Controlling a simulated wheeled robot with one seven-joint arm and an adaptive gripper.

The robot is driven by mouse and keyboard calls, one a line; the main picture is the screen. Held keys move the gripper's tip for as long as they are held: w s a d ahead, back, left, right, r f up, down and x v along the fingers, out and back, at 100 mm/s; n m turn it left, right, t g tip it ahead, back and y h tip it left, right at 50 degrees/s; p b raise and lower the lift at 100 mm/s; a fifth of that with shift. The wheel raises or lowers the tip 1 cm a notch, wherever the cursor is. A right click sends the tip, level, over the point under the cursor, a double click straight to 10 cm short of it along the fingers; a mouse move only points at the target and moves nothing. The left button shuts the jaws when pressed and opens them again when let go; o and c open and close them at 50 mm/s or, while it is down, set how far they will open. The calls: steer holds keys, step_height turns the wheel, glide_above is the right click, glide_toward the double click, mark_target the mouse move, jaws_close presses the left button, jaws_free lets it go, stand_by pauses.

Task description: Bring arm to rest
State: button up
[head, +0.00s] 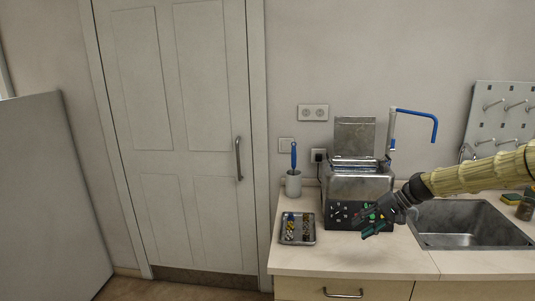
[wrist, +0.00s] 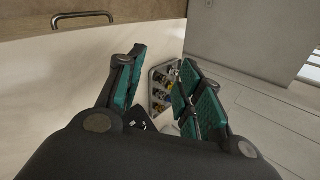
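My arm in its tan sleeve reaches in from the right in the head view. My gripper (head: 368,222) is in front of the metal spectrometer (head: 360,186), above the counter. It is open, with its teal finger pads apart and nothing between them in the wrist view (wrist: 165,84). The gripper hides part of the spectrometer's black front panel. A small metal tray of vials (head: 297,240) lies on the counter left of the gripper. The tray also shows beyond the finger gap in the wrist view (wrist: 153,98).
A sink (head: 470,224) is set in the counter (head: 345,262) below my arm. A cup with a blue brush (head: 293,184) stands left of the spectrometer. A blue-handled lever (head: 420,113) rises at its right. A pegboard (head: 505,115) stands at the far right. Open floor lies left of the counter.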

steer(key=s+a+f+h, duration=0.1)
steer(key=s+a+f, duration=0.15)
steer(key=f, duration=0.35)
steer(key=s+a+f+g+h, duration=0.1)
steer(key=s+a+f, duration=0.1)
steer(key=a+f, duration=0.25)
steer(key=s+a+f+h, duration=0.1)
steer(key=s+a+f, duration=0.15)
steer(key=f, duration=0.35)
steer(key=s+a+f+g+h, duration=0.1)
steer(key=s+a+f+h, duration=0.15)
steer(key=s+f, duration=1)
steer(key=s+a+f+n+h, duration=0.1)
steer(key=s+f, duration=0.4)
steer(key=s, duration=0.4)
steer(key=s+a+f+n+h, duration=0.15)
steer(key=s+f, duration=0.25)
steer(key=s, duration=0.5)
steer(key=s+n+h, duration=0.1)
steer(key=s+n, duration=0.1)
steer(key=s, duration=1.4)
steer(key=shift+d+r, duration=0.2)
steer(key=shift+d, duration=0.2)
steer(key=shift+s, duration=0.1)
